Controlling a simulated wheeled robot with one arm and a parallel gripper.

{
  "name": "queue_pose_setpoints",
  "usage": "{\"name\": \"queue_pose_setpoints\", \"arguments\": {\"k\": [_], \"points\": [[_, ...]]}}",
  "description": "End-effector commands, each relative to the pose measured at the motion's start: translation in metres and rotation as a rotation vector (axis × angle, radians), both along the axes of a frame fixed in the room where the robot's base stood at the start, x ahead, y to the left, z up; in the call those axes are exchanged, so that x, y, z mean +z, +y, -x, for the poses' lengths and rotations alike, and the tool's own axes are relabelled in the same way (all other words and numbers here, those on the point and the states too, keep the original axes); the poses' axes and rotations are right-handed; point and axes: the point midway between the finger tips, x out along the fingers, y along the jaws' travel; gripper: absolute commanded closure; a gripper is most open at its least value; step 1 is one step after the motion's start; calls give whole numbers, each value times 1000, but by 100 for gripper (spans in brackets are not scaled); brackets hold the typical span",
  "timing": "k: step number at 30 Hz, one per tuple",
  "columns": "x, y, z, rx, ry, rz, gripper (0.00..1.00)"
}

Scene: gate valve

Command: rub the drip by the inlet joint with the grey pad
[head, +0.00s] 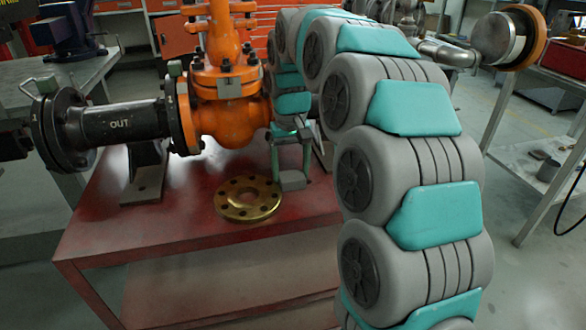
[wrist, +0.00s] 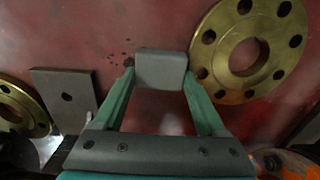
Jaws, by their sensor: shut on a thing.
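My gripper (head: 290,165) is shut on the grey pad (head: 292,181), a small block that points down over the red table. In the wrist view the pad (wrist: 161,70) sits between the two green fingertips. Small dark specks (wrist: 127,62) mark the red surface just left of the pad; they may be the drip, and part may be hidden by the finger and pad. Whether the pad touches the table I cannot tell. The orange gate valve (head: 225,110) stands behind my gripper. Its inlet joint is hidden behind my arm in the head view.
A loose brass flange (head: 247,199) lies on the red table (head: 110,235), close right of the pad in the wrist view (wrist: 205,60). The black outlet pipe (head: 120,122) runs left from the valve on a support. The table's front left is clear.

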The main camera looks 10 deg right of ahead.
Motion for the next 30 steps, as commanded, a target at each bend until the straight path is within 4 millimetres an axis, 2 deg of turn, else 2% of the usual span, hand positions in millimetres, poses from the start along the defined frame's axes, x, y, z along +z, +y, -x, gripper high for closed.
{"name": "queue_pose_setpoints", "arguments": {"k": [4, 21, 30], "points": [[6, 2, 0, 2, 3, -5, 87], [57, 1, 0, 0, 0, -2, 87], [59, 0, 0, 0, 2, -1, 87]]}}
